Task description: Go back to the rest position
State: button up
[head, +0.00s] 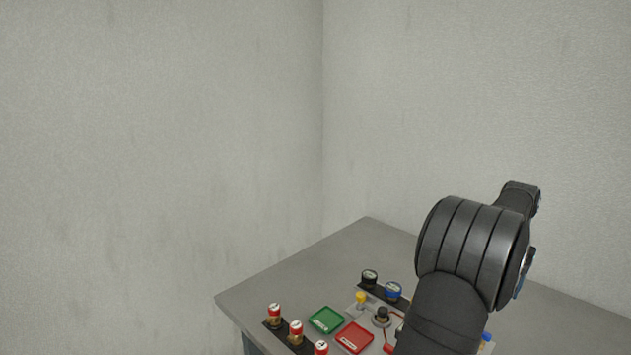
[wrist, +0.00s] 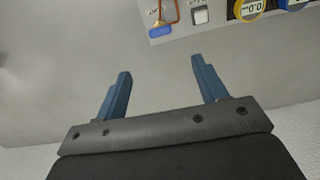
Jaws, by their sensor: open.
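My gripper (wrist: 165,88) shows in the wrist view with its two blue fingers spread wide apart. It is open and nothing is between the fingers. Beneath it is bare grey table surface (wrist: 90,50). In the head view my dark arm rises at the right, in front of the table (head: 310,270), and hides part of the panel; the gripper's fingers cannot be made out there.
Grey walls stand behind.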

notch_tip(320, 180, down, 15)
jog(key=shift+f, duration=0.2)
jog(key=shift+r+n, duration=0.2)
jog(key=shift+n, duration=0.6)
jog(key=n, duration=1.5)
dwell(0.5)
